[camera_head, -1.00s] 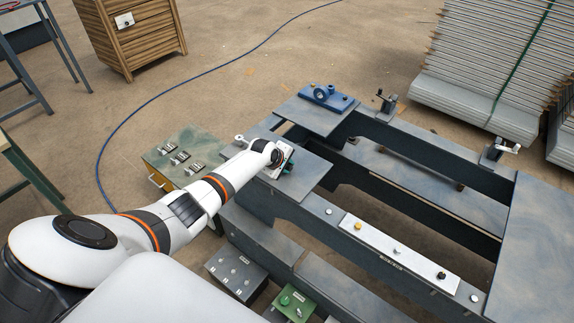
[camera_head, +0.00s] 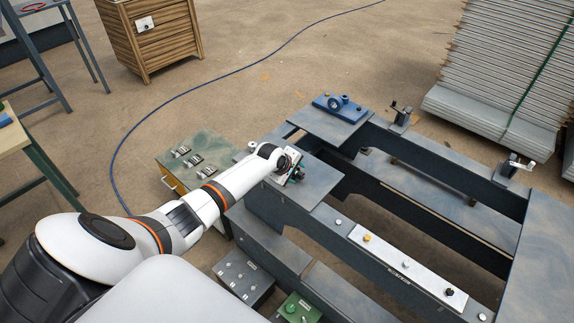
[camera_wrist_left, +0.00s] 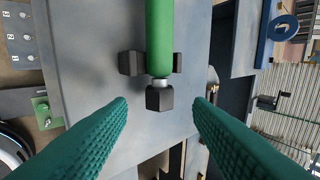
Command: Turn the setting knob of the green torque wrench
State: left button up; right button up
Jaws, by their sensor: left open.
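The green torque wrench (camera_wrist_left: 160,40) shows in the left wrist view as a green handle coming down from the top edge. It lies across a black holder (camera_wrist_left: 131,63) on a grey plate. A light metal collar and a dark, faceted setting knob (camera_wrist_left: 160,98) form its near end. My left gripper (camera_wrist_left: 160,108) is open. Its teal fingers are on either side of the knob, with a gap on both sides. In the head view my left gripper (camera_head: 294,174) is over the grey plate's left part and hides most of the wrench. My right gripper is not in view.
A blue fixture (camera_head: 340,107) sits on the frame's far plate. A white strip (camera_head: 408,268) with knobs lies along the near beam. A green switch box (camera_head: 297,307) and a grey one (camera_head: 243,277) stand below. A green-topped cabinet (camera_head: 196,160) is left of the frame.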

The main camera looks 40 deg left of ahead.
pick_arm(q)
jog(key=v, duration=0.8)
jog(key=shift+r, duration=0.15)
jog(key=shift+s, duration=0.1)
